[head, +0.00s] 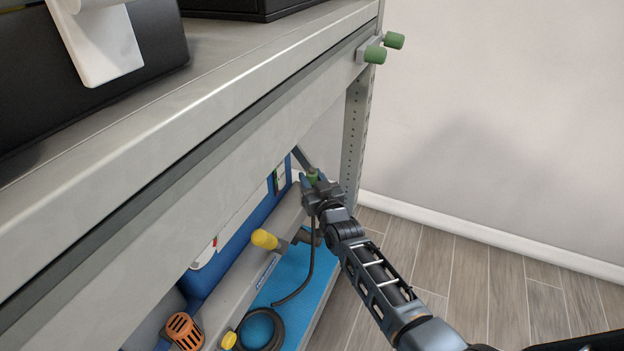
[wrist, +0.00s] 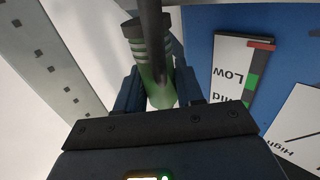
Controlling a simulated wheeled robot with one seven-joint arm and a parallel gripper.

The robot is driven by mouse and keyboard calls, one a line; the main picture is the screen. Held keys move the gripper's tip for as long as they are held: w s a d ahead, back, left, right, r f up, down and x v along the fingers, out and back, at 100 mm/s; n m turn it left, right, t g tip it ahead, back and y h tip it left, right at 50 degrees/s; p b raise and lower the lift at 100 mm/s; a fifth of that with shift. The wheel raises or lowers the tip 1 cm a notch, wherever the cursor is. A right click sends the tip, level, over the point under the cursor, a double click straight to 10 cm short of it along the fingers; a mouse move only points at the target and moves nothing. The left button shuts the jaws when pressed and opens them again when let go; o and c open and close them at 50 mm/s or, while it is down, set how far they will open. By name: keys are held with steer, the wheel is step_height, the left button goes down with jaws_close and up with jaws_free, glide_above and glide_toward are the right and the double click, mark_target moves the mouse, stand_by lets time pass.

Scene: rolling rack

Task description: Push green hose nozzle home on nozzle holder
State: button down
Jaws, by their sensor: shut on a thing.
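My gripper (head: 319,190) is under the upper shelf near the rack's right post, shut on the green hose nozzle (head: 312,175). In the wrist view the nozzle (wrist: 160,93) is a green body with pale bands and a dark end, between both fingers. A dark rod crosses in front of it there. A thin dark hose (head: 312,255) hangs below my gripper. I cannot pick out the nozzle holder with certainty, nor tell whether the nozzle touches it. A grey bar (head: 302,158) reaches down to the nozzle from the upper left.
A bracket with two green-ended pegs (head: 375,55) sticks out at the upper shelf's right end. A yellow-ended tool (head: 265,239), an orange part (head: 185,329) and a coiled hose (head: 278,325) are below. The rack post (head: 355,135) is close by. Open floor (head: 480,260) lies to the right.

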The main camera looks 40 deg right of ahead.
steer(key=shift+f, duration=0.2)
steer(key=c, duration=0.6)
jaws_free()
steer(key=shift+p+v, duration=1.1)
steer(key=shift+v, duration=2.85)
